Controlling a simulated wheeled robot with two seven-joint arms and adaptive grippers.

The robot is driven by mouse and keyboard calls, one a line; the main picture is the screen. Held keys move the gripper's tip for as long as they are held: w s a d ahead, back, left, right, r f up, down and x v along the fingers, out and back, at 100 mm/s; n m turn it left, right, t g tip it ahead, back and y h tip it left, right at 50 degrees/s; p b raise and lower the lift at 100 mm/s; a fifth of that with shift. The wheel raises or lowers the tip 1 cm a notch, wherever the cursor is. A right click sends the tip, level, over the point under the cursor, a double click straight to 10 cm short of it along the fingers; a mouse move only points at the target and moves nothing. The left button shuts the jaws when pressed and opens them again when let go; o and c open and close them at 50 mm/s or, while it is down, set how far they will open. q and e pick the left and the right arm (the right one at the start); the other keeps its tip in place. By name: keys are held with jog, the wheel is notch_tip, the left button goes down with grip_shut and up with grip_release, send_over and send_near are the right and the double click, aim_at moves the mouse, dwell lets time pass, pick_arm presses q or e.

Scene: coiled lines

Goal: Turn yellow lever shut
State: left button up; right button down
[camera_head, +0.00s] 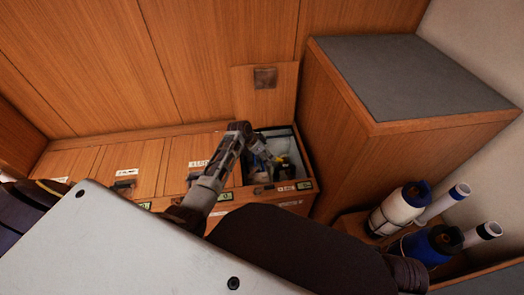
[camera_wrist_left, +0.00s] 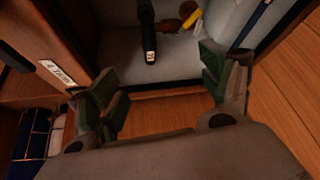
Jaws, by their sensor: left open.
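The yellow lever (camera_wrist_left: 193,20) shows at the top of the left wrist view, inside an open compartment, beside a brownish-orange part. In the head view a small yellow spot (camera_head: 279,159) shows in that compartment, partly hidden by my arm. My left gripper (camera_wrist_left: 158,76) is open and empty, its green-padded fingers wide apart near the compartment's edge. The lever lies beyond the fingertips and does not touch them. In the head view my left gripper (camera_head: 272,160) reaches down at the compartment. My right gripper is not in view.
A black handle-like part (camera_wrist_left: 147,32) with a white label stands in the compartment, left of the lever. The open compartment (camera_head: 305,163) has raised wooden walls. A grey-topped wooden cabinet (camera_head: 410,78) rises to its right. Blue and white cylinders (camera_head: 398,207) stand at the lower right.

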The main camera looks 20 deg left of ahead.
pick_arm(q)
jog(key=shift+s+d+r+n+p, duration=0.15)
jog(key=shift+s+r+p, duration=0.1)
jog(key=shift+r, duration=0.25)
jog(key=shift+s+d+r+n+p, duration=0.15)
jog(key=shift+r+p, duration=0.1)
jog(key=shift+r, duration=0.25)
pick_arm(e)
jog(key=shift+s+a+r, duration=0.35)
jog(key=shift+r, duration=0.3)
pick_arm(q)
jog(key=shift+c, duration=0.3)
